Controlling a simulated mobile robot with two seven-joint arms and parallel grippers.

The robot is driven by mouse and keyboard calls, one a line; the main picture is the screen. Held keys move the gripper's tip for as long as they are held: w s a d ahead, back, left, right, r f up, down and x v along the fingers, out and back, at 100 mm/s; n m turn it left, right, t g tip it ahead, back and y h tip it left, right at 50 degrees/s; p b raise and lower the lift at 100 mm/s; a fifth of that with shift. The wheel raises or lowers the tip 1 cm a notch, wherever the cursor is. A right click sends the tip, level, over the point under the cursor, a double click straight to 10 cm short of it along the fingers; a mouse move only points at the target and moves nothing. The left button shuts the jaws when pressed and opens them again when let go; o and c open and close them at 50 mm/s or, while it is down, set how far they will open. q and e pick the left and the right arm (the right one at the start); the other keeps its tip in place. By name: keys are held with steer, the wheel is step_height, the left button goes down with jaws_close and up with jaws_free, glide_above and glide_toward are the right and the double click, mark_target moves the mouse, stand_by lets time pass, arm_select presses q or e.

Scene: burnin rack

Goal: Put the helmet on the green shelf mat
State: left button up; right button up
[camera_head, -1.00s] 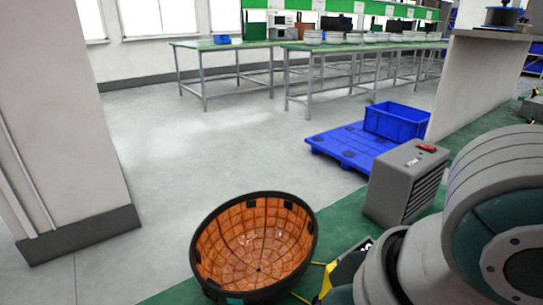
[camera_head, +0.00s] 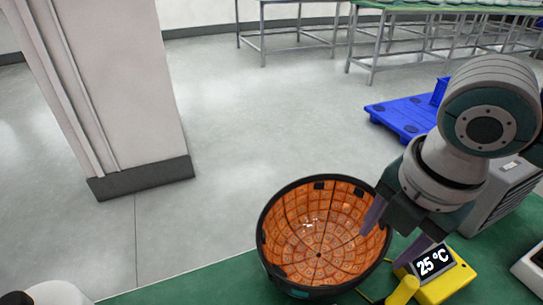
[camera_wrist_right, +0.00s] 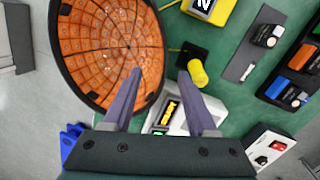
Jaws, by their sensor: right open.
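The helmet (camera_head: 318,235) lies open side up on the green work surface, showing an orange padded inside and a black rim. It also shows in the wrist view (camera_wrist_right: 105,45) at the upper left. My right gripper (camera_head: 380,249) is open at the helmet's right rim. One finger is over the orange inside and the other is outside the rim; the wrist view shows the two spread fingertips (camera_wrist_right: 160,73). I cannot tell whether they touch it. I cannot pick out a separate green shelf mat. My left gripper is not in view.
A grey box unit (camera_head: 500,195) stands behind my right arm. A blue pallet (camera_head: 405,115) is on the floor beyond. A pillar (camera_head: 120,90) stands at left. Small parts lie right in the wrist view.

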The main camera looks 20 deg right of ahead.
mark_target(374, 262)
step_height(374, 262, down, 4)
steer(key=shift+f+b, duration=0.1)
steer(key=shift+b, duration=0.35)
steer(key=f+b, duration=0.1)
steer(key=f, duration=0.2)
steer(key=w+f+b, duration=0.1)
steer(key=f, duration=0.2)
steer(key=shift+w+d+f, duration=0.15)
steer(key=shift+d+f, duration=0.05)
steer(key=shift+f, duration=0.05)
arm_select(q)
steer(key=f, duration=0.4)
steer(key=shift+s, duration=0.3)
arm_select(e)
steer(key=shift+c, duration=0.2)
steer(key=c, duration=0.8)
jaws_close()
